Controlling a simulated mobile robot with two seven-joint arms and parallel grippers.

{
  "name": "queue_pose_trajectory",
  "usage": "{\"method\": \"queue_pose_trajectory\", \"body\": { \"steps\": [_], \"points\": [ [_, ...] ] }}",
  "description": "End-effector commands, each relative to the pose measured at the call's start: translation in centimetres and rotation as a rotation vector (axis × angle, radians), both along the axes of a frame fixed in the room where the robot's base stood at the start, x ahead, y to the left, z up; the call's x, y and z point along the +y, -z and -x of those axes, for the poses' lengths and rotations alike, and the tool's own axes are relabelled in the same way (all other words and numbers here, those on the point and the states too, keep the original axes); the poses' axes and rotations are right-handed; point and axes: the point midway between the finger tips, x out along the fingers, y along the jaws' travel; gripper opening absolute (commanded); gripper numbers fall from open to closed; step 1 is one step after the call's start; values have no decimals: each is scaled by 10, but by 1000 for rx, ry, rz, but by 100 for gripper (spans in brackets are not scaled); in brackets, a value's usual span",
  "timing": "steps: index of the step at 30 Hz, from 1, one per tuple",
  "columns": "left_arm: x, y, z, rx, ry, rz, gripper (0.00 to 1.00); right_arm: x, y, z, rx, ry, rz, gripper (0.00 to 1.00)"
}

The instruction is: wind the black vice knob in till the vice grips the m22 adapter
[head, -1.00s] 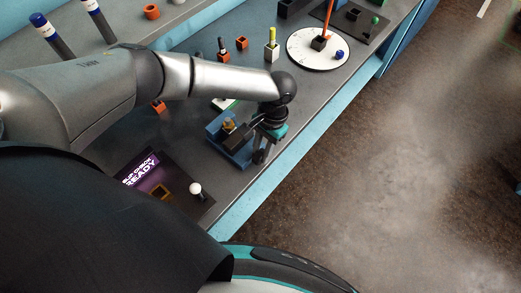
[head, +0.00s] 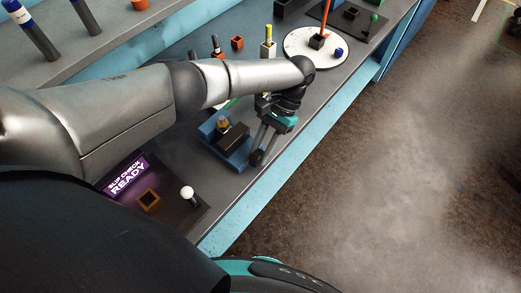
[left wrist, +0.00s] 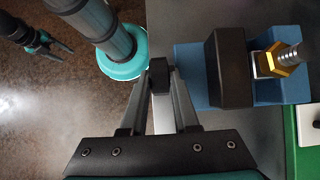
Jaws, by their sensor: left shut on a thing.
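The blue vice (head: 240,158) sits near the bench's front edge, with a black jaw block (head: 234,136). The brass m22 adapter (head: 222,124) stands in it; in the left wrist view the adapter (left wrist: 272,59) has a gold hex and a threaded grey end, right beside the black jaw (left wrist: 231,68). I cannot tell whether the jaw presses on it. My left gripper (head: 257,157) is shut on the black vice knob (left wrist: 160,75), on the vice's front side. My right gripper (left wrist: 56,50) shows small over the floor in the left wrist view, fingers apart and empty.
A white round dial (head: 300,44) with a red pointer lies farther along. Open floor lies right of the bench.

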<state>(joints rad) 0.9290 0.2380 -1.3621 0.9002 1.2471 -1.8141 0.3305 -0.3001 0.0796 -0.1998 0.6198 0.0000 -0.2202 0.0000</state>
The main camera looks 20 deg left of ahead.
Motion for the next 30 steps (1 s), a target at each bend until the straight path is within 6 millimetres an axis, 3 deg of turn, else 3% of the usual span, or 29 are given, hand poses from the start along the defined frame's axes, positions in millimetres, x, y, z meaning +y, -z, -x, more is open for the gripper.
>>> {"method": "queue_pose_trajectory", "body": {
  "steps": [5,6,14,23,30],
  "points": [
    [-1,0,0,-2,0,2,0,0,0,0,0,0,0,59],
    [-1,1,0,-3,0,3,30,0,0,0,0,0,0,59],
    [0,0,0,-3,1,2,59,0,0,0,-1,0,0,59],
    [-1,-2,-2,-3,0,1,59,0,0,0,-1,0,0,59],
    [-9,-30,-23,-7,0,1,59,0,5,0,-1,0,0,59]
  ]
}}
